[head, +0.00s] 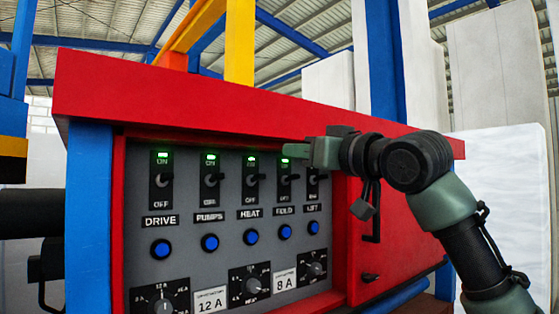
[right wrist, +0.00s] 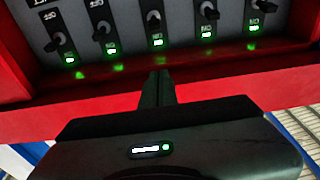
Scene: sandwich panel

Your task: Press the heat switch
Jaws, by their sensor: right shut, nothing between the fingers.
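The heat switch (head: 252,180) is the middle toggle on the grey control panel, between the PUMPS and FOLD switches, with its label below. Its green light is lit. It is also the middle switch (right wrist: 154,20) in the right wrist view, where the panel is upside down. My right gripper (head: 288,149) is shut and empty. In the head view its tips show in front of the panel's upper edge, hiding the top of the LIFT switch. In the right wrist view the closed fingers (right wrist: 160,78) line up with the heat switch, apart from its lever. My left gripper does not show.
The DRIVE switch (head: 163,182), PUMPS switch (head: 211,178) and FOLD switch (head: 285,180) are close neighbours, their green lights lit. Blue buttons (head: 251,237) and black dials (head: 250,287) lie below. The red housing (head: 230,95) overhangs the recessed panel.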

